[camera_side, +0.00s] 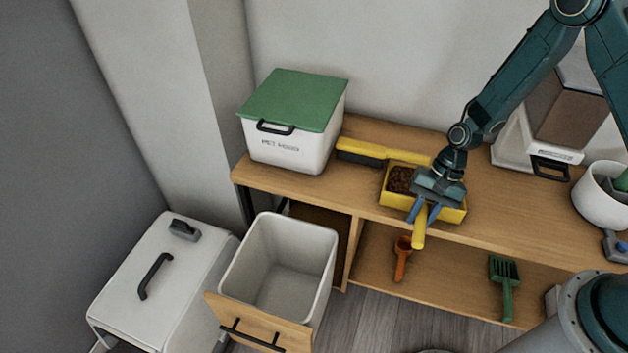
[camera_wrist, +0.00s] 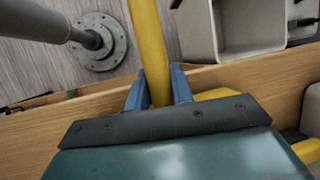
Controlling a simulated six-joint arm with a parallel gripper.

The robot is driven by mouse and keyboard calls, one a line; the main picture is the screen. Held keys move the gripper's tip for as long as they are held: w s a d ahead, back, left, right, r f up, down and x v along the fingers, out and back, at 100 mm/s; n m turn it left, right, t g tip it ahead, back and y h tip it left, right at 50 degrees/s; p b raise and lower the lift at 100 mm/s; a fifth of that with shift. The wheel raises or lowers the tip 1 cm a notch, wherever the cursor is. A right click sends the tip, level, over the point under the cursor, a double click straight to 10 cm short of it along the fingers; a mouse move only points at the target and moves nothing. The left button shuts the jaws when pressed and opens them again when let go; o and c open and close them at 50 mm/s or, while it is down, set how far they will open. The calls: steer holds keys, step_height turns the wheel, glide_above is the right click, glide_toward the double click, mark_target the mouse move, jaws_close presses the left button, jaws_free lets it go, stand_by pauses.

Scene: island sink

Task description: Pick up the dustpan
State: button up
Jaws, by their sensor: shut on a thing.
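The yellow dustpan (camera_side: 453,214) sits on the wooden shelf top near its front edge, with dark brown bits (camera_side: 401,179) in its pan. Its yellow handle (camera_side: 419,232) points out over the front edge. My gripper (camera_side: 424,212) comes from above and its blue fingers are shut on the handle. In the wrist view the yellow handle (camera_wrist: 147,45) runs between the blue fingers (camera_wrist: 160,88). Part of the pan is hidden under my gripper. I cannot tell whether the pan touches the shelf.
A yellow and black brush (camera_side: 362,151) lies left of the dustpan, beside a white bin with a green lid (camera_side: 296,101). An open white drawer bin (camera_side: 280,262) stands front left. A white pot (camera_side: 600,200) stands right.

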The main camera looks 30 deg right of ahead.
steer(key=shift+r, duration=0.15)
steer(key=shift+r, duration=0.45)
steer(key=shift+a+r, duration=0.1)
steer(key=shift+r, duration=0.15)
steer(key=s+a, duration=2.2)
steer(key=shift+s+a, duration=0.25)
steer(key=shift+s, duration=0.05)
steer(key=shift+f, duration=0.1)
